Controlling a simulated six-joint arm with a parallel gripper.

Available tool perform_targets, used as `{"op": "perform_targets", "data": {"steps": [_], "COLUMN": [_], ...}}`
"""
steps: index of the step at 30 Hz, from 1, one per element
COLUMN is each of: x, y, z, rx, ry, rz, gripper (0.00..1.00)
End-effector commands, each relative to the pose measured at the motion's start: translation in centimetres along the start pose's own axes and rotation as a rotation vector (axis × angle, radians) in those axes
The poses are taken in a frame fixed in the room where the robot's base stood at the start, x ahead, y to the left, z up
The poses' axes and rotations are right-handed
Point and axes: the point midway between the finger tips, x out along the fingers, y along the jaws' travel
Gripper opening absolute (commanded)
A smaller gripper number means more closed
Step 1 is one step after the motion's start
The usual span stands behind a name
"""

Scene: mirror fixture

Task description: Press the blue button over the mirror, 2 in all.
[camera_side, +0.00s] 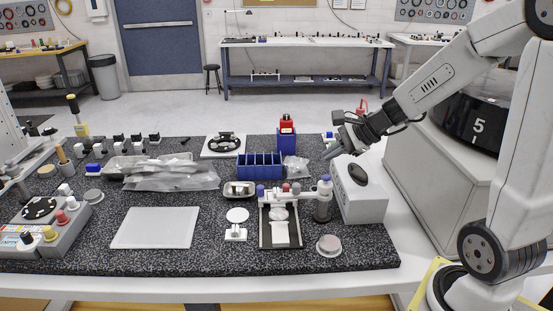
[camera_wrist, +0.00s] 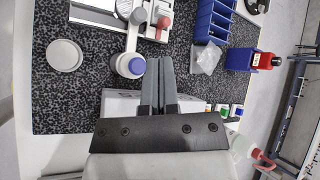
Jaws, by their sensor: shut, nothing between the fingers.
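The mirror fixture (camera_side: 266,238) stands on the speckled mat, a dark frame around a pale plate. Above it are a blue-purple knob (camera_side: 260,190), a red knob (camera_side: 285,187) and a white crossbar. In the wrist view a blue disc (camera_wrist: 137,65) sits in a white ring, just left of my fingertips, with the red knob (camera_wrist: 163,22) beyond. My gripper (camera_side: 331,151) is shut and empty, above and slightly right of the blue-topped cylinder. Which blue part is the button, I cannot tell for certain.
A white box (camera_side: 362,205) stands under my gripper. A grey puck (camera_side: 329,244) lies in front. A white plate (camera_side: 155,228) lies left.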

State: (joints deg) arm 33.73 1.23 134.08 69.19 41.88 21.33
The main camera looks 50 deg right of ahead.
Motion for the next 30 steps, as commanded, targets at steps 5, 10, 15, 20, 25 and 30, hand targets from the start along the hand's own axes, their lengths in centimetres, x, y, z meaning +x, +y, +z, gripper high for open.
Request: {"op": "perform_targets", "data": {"steps": [5, 10, 15, 20, 25, 30], "x": [-0.9, -1.4, -1.5, -1.5, -1.5, -1.5], "y": [-0.7, -1.0, -1.1, -1.1, -1.1, -1.1], "z": [0.7, 1.0, 1.1, 1.1, 1.1, 1.1], "rx": [-0.003, -0.001, 0.000, 0.000, 0.000, 0.000], "ry": [0.000, 0.001, 0.001, 0.001, 0.001, 0.001], "rz": [-0.002, -0.001, 0.001, 0.000, 0.000, 0.000], "gripper": [0.00, 0.00, 0.00, 0.00, 0.00, 0.00]}}
